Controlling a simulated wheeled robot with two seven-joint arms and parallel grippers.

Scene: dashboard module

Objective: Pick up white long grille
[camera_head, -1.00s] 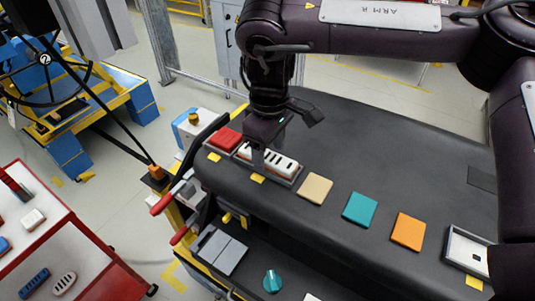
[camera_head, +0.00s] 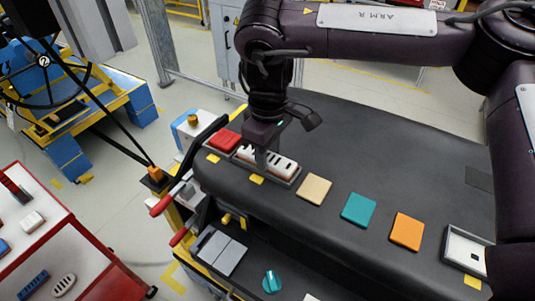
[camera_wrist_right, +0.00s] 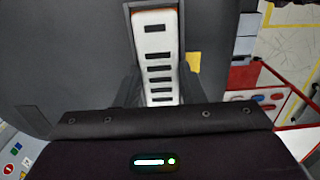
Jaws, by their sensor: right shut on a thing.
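The white long grille (camera_head: 284,167) has a row of dark slots and lies in a shallow grey tray (camera_head: 292,183) on the dark dashboard. It also shows in the right wrist view (camera_wrist_right: 158,52), running up from between my fingers. My right gripper (camera_head: 261,163) points down over the grille's left part, with its fingers around it. It is shut on the grille, which still sits at tray level. In the right wrist view the fingertips (camera_wrist_right: 160,95) are at the grille's sides, and the wrist housing hides its near end. My left gripper is not in view.
A red block (camera_head: 225,140) lies in a tray just left of the grille. Beige (camera_head: 314,188), teal (camera_head: 358,209) and orange (camera_head: 407,231) squares lie to the right, then a tray with a white piece (camera_head: 467,249). A red-edged table (camera_head: 75,262) stands at lower left.

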